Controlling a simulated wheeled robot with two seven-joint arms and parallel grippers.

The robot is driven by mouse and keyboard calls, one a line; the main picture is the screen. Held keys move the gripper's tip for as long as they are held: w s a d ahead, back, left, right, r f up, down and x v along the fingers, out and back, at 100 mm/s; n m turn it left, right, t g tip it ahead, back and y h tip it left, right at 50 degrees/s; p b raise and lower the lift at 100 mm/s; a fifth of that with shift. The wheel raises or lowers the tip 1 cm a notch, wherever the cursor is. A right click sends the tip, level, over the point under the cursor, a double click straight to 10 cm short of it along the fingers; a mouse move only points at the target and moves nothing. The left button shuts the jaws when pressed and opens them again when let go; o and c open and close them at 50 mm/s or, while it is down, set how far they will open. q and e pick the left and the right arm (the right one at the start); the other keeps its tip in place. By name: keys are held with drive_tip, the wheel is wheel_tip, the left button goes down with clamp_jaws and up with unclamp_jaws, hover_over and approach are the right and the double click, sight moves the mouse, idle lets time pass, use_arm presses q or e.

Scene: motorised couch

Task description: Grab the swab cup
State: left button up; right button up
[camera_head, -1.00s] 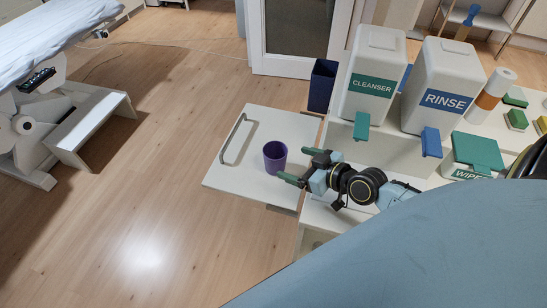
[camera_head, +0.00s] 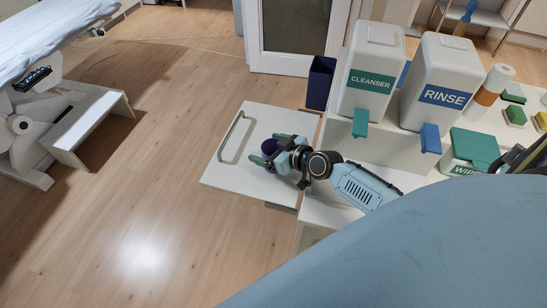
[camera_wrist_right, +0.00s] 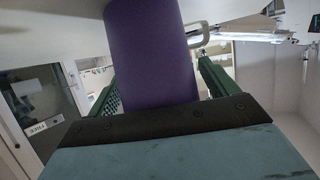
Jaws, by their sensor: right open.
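The purple swab cup (camera_head: 269,147) stands on the white pull-out shelf (camera_head: 226,176) in the head view, partly hidden by my right gripper. My right gripper (camera_head: 268,149) is open, with one green finger on either side of the cup. In the right wrist view the purple cup (camera_wrist_right: 152,55) stands large between the green fingers (camera_wrist_right: 155,85). A gap shows on its right side; whether the left finger touches it I cannot tell. My left gripper is out of view.
A cleanser dispenser (camera_head: 374,72), a rinse dispenser (camera_head: 438,85) and a green-lidded wipes box (camera_head: 475,150) stand on the white cart to the right. A dark blue bin (camera_head: 320,82) is behind the shelf. The shelf's handle (camera_head: 231,137) is at its left edge.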

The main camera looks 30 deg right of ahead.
drive_tip(key=shift+c, duration=0.3)
drive_tip(key=c, duration=1)
